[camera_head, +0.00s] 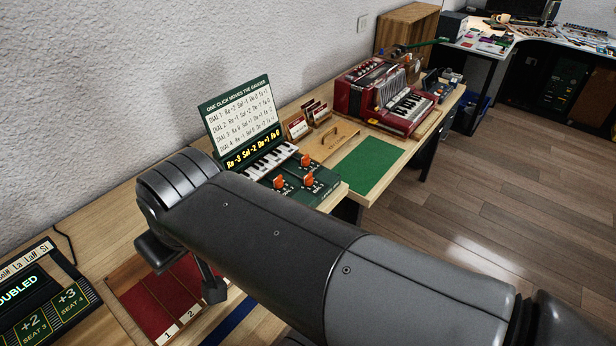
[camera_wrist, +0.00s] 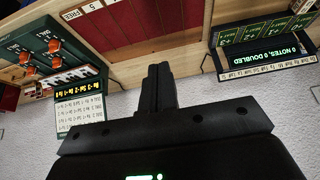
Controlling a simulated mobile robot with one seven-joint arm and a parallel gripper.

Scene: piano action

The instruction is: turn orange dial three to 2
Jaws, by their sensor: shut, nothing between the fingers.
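The dial box (camera_head: 318,197) is dark green with orange dials on its top. In the head view one dial (camera_head: 305,160) is at the back, one (camera_head: 279,183) at the front left and one (camera_head: 308,179) at the right. The labels are too small to tell which is dial three. A sign (camera_head: 240,115) behind lists dial effects, with yellow readout text reading about "Re -3 Sol -2 Do +1 Fa 0". The wrist view also shows the dial box (camera_wrist: 68,57), upside down. My gripper (camera_wrist: 158,70) is shut and empty, apart from the dials.
A red tray (camera_head: 170,290) with numbered slots lies below my arm. A black "DOUBLED" display unit (camera_head: 35,300) stands at the left. A green mat (camera_head: 366,168), card holders (camera_head: 315,110) and a red accordion (camera_head: 385,95) lie beyond the dial box. My arm crosses the foreground and hides part of the desk.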

